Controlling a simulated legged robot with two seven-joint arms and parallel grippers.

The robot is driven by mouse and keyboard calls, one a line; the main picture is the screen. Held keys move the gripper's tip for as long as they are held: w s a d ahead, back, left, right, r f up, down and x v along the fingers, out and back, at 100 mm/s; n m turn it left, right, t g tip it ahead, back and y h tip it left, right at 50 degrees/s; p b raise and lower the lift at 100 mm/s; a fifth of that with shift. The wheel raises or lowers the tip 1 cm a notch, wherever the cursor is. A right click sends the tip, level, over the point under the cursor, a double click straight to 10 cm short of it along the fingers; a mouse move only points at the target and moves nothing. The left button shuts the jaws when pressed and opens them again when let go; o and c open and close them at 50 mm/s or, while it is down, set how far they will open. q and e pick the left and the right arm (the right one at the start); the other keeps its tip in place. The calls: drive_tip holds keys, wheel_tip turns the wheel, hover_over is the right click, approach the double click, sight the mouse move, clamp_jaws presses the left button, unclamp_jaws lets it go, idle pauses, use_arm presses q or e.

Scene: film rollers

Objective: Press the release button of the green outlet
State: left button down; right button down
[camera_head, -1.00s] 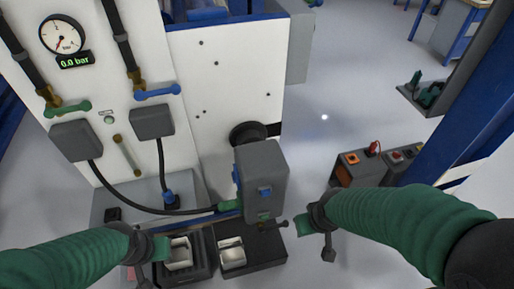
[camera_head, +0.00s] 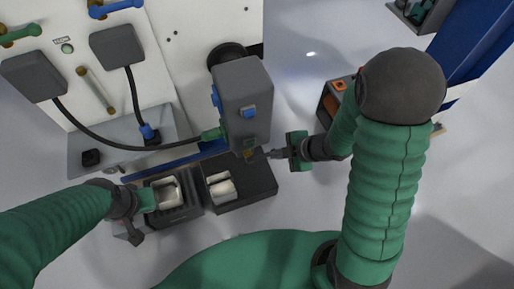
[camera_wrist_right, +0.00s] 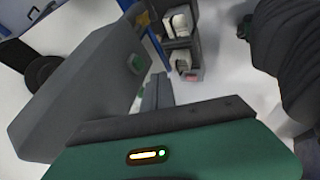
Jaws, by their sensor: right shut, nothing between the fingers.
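The grey outlet box (camera_head: 243,105) stands by the white panel, with a green connector (camera_head: 212,134) and cable on its left side. A green square button (camera_wrist_right: 135,63) shows on one face of the box in the right wrist view. My right gripper (camera_head: 274,154) is shut and empty, just right of the box's lower end. Its fingertips (camera_wrist_right: 158,88) show apart from the green button in the right wrist view. My left gripper (camera_head: 140,200) is by the left dark tray; its finger opening is unclear.
Two dark trays (camera_head: 262,190) with white pieces (camera_head: 220,187) lie below the box. A grey crate (camera_head: 327,104) with an orange part stands on the floor to the right.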

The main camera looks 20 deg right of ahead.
sight(251, 144)
drive_tip(key=w+a+f+b, duration=0.4)
drive_tip(key=w+f, duration=0.4)
drive_tip(key=shift+w, duration=0.3)
